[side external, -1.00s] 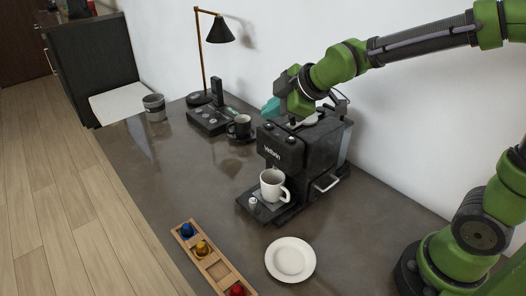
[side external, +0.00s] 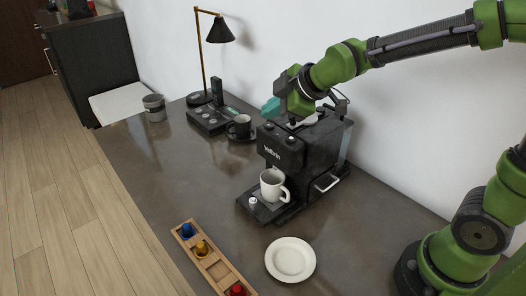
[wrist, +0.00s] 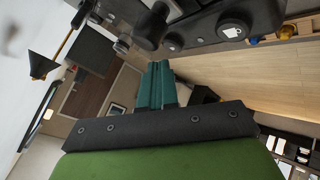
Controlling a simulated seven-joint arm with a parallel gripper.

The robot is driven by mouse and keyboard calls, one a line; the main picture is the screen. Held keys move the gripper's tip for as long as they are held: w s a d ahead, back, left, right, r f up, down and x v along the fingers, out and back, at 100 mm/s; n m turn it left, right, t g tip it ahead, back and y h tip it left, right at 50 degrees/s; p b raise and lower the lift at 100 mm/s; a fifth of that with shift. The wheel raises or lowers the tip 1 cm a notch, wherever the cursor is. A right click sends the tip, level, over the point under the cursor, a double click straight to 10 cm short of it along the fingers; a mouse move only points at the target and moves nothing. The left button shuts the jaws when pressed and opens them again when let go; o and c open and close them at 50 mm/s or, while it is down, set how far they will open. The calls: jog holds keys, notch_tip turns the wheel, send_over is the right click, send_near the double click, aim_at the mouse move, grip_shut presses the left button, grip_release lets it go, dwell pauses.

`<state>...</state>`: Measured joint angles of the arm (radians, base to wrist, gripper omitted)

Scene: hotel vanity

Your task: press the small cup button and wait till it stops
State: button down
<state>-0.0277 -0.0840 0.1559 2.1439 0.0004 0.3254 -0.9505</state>
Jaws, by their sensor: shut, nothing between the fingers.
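The dark coffee machine (side external: 284,152) stands on the counter with a white cup (side external: 269,188) upright on its front drip tray. Its top front edge carries two round buttons. In the wrist view one button with a white cup icon (wrist: 235,27) is nearer the right, and another button (wrist: 172,42) is left of it; its icon is not clear. In the wrist view the fingers (wrist: 158,68) are together and empty, apart from both buttons in the picture.
A wooden tray (side external: 218,271) with coloured capsules and a white saucer (side external: 290,260) lie in front of the machine. A dark cup (side external: 240,126), a telephone (side external: 210,117), a lamp (side external: 219,30) and a grey canister (side external: 154,107) stand to the left. The counter's middle is clear.

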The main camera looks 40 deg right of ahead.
aim_at(272, 127)
dwell(0.4)
jog(key=shift+f, duration=0.4)
jog(key=shift+f, duration=0.35)
dwell(0.7)
jog(key=shift+r, duration=0.75)
jog(key=shift+r, duration=2.55)
